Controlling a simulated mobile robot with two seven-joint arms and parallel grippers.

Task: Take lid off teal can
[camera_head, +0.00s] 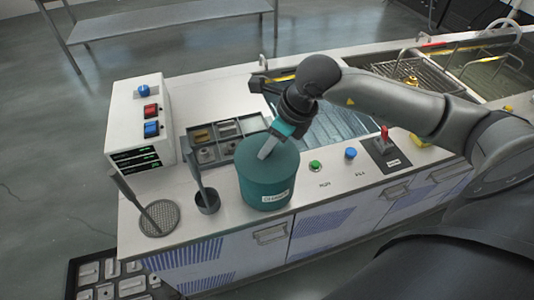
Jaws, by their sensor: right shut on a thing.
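The teal can (265,187) stands upright on the front part of the white counter, with a pale label low on its side. Its teal lid (283,160) is on top of it. My right gripper (268,150) comes down from the right onto the top of the lid and is shut on it; the exact grip point is small and partly hidden by the fingers. My left gripper is not in view.
A divided tray (183,148) of parts sits behind the can. A dark cup with a handle (207,203) and a round mesh strainer (159,218) are left of it. A control box (139,123) stands far left. Green (315,166) and blue (351,153) buttons lie right. The tank (340,122) is behind.

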